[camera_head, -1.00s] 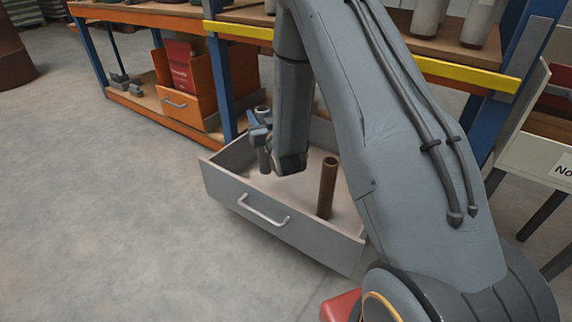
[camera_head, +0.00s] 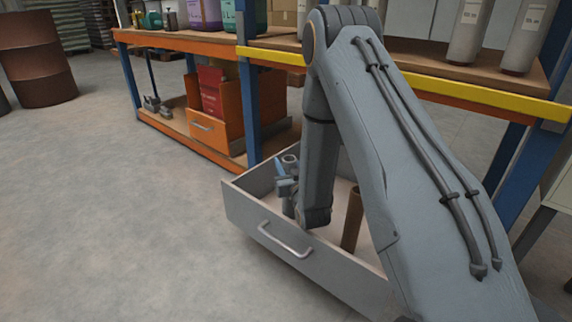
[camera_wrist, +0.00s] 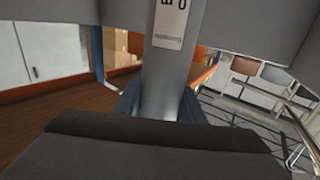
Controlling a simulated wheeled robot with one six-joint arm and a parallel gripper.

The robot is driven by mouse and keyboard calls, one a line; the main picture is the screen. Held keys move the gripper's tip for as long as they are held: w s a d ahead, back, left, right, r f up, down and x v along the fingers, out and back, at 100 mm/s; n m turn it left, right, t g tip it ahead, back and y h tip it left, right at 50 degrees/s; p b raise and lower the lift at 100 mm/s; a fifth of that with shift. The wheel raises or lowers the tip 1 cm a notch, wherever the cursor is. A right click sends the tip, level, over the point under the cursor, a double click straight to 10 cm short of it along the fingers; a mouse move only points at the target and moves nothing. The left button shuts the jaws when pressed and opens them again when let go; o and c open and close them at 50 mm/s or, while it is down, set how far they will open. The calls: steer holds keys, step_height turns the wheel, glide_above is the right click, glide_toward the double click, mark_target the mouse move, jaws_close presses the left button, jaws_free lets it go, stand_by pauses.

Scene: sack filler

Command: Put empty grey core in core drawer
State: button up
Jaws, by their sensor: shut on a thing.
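My gripper (camera_head: 288,187) is shut on an upright grey core (camera_head: 290,161). In the wrist view the grey core (camera_wrist: 168,75) runs between the jaws and carries a white label with dark print. An open grey drawer (camera_head: 275,236) with a bar handle stands below the shelf. The held core is over the drawer's left part, with its lower end near the height of the drawer walls in the picture. I cannot tell whether it touches the drawer floor. A brown core (camera_head: 352,222) stands in the drawer to the right, partly hidden by my arm.
An orange drawer (camera_head: 222,120) with a red item in it stands on the lower shelf behind. A yellow shelf edge (camera_head: 400,82) and blue posts (camera_head: 248,105) stand close to my arm. Large grey rolls (camera_head: 470,35) stand on the shelf.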

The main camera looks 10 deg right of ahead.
steer(key=o, duration=1.3)
steer(key=shift+f, duration=0.1)
steer(key=s+p, duration=0.3)
steer(key=s, duration=0.4)
steer(key=shift+s+d+p, duration=0.15)
steer(key=shift+s+p, duration=0.15)
